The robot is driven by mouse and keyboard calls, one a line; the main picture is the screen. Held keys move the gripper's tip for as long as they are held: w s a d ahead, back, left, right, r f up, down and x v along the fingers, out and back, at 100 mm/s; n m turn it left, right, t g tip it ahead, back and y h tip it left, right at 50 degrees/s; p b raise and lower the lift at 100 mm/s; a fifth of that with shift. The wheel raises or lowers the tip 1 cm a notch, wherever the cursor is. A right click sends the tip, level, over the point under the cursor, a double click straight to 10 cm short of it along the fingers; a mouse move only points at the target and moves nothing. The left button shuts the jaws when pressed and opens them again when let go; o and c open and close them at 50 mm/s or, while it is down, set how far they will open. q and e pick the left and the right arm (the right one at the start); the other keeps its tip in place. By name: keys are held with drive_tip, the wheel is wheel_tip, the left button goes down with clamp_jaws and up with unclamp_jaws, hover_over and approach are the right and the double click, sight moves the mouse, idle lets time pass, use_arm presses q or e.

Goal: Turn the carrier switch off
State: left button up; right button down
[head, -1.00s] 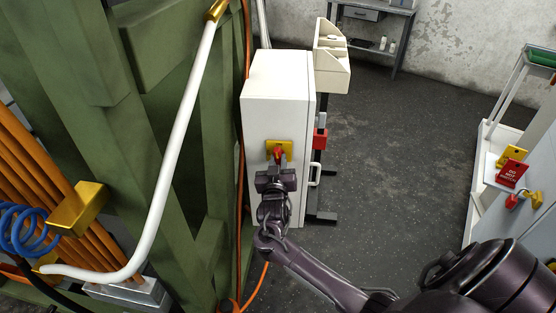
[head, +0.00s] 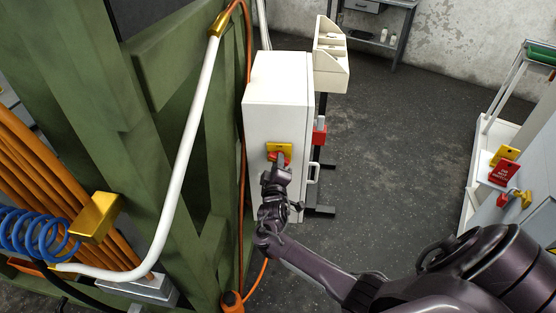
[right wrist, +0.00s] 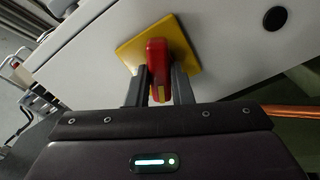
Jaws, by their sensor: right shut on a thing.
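The carrier switch is a red handle (right wrist: 158,62) on a yellow square plate (right wrist: 187,45), on the front of a white cabinet (head: 275,90). In the head view the yellow plate (head: 280,148) shows above my right gripper (head: 277,166), which covers most of the red handle (head: 286,157). In the right wrist view my right gripper (right wrist: 158,80) has one finger on each side of the red handle and is shut on it. The handle's far end lies over the plate. My left gripper is not in view.
A green steel frame (head: 120,130) with a white hose (head: 185,150) stands left of the cabinet. A red box (head: 319,134) and a door handle (head: 313,174) sit at the cabinet's right side. A cream tray (head: 330,70) stands behind.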

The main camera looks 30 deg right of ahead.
drive_tip(key=n+p, duration=0.2)
drive_tip(key=n, duration=0.3)
drive_tip(key=shift+f+n, duration=0.1)
drive_tip(key=shift+n, duration=0.2)
idle(0.4)
drive_tip(key=c, duration=1.3)
unclamp_jaws()
drive_tip(key=v, duration=0.7)
drive_tip(key=shift+s+a, duration=0.3)
